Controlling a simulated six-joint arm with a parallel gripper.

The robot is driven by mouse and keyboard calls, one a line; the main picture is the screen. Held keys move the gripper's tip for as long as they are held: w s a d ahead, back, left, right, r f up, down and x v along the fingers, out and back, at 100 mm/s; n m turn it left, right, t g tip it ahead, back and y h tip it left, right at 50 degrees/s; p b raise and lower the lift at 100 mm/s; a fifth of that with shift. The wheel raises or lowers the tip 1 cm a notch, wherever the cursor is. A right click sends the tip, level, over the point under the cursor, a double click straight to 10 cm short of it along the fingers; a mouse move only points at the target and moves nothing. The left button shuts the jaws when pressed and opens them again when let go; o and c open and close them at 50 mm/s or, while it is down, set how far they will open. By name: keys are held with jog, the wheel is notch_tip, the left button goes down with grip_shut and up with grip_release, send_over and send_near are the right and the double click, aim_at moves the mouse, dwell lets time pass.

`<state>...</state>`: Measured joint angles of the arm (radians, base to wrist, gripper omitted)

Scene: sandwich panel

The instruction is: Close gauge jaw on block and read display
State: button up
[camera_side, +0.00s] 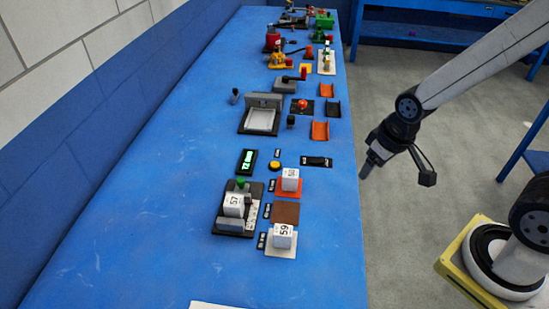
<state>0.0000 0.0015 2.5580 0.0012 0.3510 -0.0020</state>
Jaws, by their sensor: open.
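The gauge (228,226) stands on the blue table near the front, a dark base with a grey jaw and a green knob (241,183). A white block marked 57 (234,204) sits in the gauge. I cannot tell whether the jaw touches the block. The display (247,161), a black unit with lit green characters, lies just behind the gauge; its text is too small to read surely. My gripper (394,176) is open and empty, off the table's right edge, to the right of the gauge and apart from it.
A white block (290,179) sits on an orange pad, and a block marked 59 (281,236) on a white pad. A brown pad (285,213) between them is bare. A yellow button (274,165) and a black switch (316,161) lie behind. Several other fixtures stand farther back. The table's front left is clear.

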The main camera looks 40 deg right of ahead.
jog(key=shift+w, duration=0.55)
jog(key=c, duration=0.7)
jog(key=w+f+n+y, duration=0.1)
jog(key=w, duration=0.4)
jog(key=w+a+n+g+y, duration=0.1)
jog(key=w, duration=0.4)
jog(key=w+f+n, duration=0.1)
jog(key=w, duration=0.5)
jog(key=shift+a+f+g+y, duration=0.3)
jog(key=shift+f+y, duration=0.05)
jog(key=shift+y, duration=0.05)
grip_shut()
jog(key=w+a+f+n+y, duration=0.2)
jog(key=w+f+n+y, duration=0.2)
jog(key=w, duration=0.9)
jog(key=shift+a+f+y, duration=0.15)
jog(key=shift+f+y, duration=0.15)
jog(key=shift+f, duration=0.65)
